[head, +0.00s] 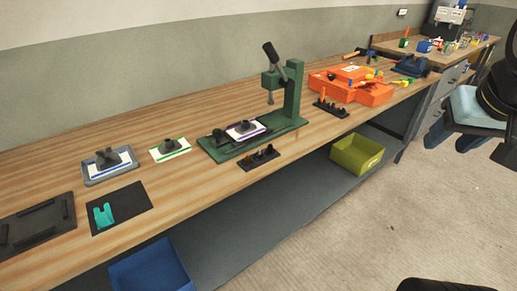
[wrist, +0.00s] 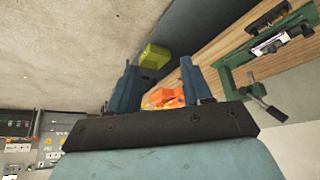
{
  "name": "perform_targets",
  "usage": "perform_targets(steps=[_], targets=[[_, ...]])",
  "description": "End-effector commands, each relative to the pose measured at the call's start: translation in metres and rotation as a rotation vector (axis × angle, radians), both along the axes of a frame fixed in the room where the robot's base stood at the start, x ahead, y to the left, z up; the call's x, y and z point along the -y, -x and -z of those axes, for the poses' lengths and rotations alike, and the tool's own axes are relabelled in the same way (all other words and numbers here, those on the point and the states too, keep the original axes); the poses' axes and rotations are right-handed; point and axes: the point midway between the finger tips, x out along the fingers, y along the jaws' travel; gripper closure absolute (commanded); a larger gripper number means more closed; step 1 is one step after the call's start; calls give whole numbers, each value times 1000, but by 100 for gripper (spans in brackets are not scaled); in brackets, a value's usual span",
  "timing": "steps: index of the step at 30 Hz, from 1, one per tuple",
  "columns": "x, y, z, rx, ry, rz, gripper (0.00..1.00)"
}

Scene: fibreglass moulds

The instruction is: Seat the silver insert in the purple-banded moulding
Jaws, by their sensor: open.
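The purple-banded moulding (head: 243,129) is a white plate with a purple edge and a dark raised block. It lies on the base of the green press (head: 292,95), below its ram; it also shows at the upper right of the wrist view (wrist: 268,45). I cannot pick out the silver insert for certain; small pegs stand in a black rack (head: 260,159) in front of the press, too small to tell their metal. My gripper (head: 450,140) is at the right, off the bench, far from the moulding. In the wrist view its fingers (wrist: 158,65) are apart with nothing between them.
White plates with green (head: 170,150) and blue (head: 108,164) bands lie left of the press. A second black rack (head: 331,108) and an orange case (head: 350,86) are right of it. A yellow-green bin (head: 356,155) sits on the lower shelf. Floor in front is clear.

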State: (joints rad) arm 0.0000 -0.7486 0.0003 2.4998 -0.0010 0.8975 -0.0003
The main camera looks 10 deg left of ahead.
Motion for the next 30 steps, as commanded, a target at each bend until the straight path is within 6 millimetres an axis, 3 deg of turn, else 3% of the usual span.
perform_targets(steps=[4,5,14,21,30], targets=[[0,-16,4,13,24,-15,51],[9,-22,6,20,35,-22,51],[0,-113,38,130,162,-163,51],[-29,-178,76,232,221,-327,51],[-84,-234,134,361,208,-556,51]])
